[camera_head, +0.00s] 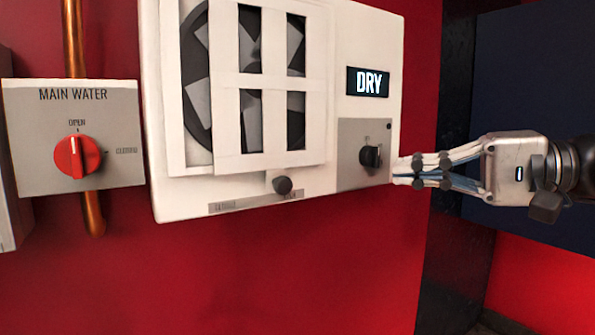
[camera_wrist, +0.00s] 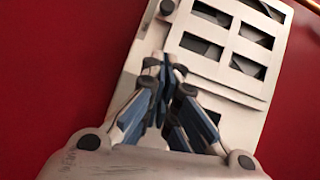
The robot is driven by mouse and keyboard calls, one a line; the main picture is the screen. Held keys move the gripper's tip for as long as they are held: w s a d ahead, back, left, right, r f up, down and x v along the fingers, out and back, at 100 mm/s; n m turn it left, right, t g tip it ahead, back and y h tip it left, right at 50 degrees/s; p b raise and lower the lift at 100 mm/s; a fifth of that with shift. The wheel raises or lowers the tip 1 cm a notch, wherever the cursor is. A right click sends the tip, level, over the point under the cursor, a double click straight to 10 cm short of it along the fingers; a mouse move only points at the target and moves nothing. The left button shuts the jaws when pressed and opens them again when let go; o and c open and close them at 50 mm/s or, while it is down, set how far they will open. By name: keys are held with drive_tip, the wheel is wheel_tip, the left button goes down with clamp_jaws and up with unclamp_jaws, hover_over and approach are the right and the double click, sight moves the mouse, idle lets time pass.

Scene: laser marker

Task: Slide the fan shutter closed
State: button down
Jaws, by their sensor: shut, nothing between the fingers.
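The fan shutter (camera_head: 270,82) is a white panel with rectangular windows on the wall unit. It covers the right part of the fan, and the fan's left part (camera_head: 196,85) shows uncovered. The dark round shutter knob (camera_head: 282,185) is below the panel, toward the right end of a labelled strip; it also shows at the top of the wrist view (camera_wrist: 167,7). My gripper (camera_head: 402,170) is shut and empty at the unit's right edge, right of the shutter and apart from its knob. In the wrist view its fingertips (camera_wrist: 163,66) are together over the white unit.
A black dial (camera_head: 370,157) on a grey plate is just left of my fingertips, below the DRY display (camera_head: 368,82). A main water box with a red knob (camera_head: 77,157) and a copper pipe (camera_head: 94,212) are at left. The red wall below the unit is clear.

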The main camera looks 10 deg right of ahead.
drive_tip(key=shift+w+a, duration=0.1)
drive_tip(key=x, duration=0.4)
drive_tip(key=s+a+x, duration=0.1)
drive_tip(key=x, duration=0.3)
drive_tip(key=s+x, duration=0.1)
drive_tip(key=x, duration=0.3)
drive_tip(key=shift+w+a+f, duration=0.15)
drive_tip(key=shift+a+f, duration=0.15)
drive_tip(key=shift+a, duration=0.25)
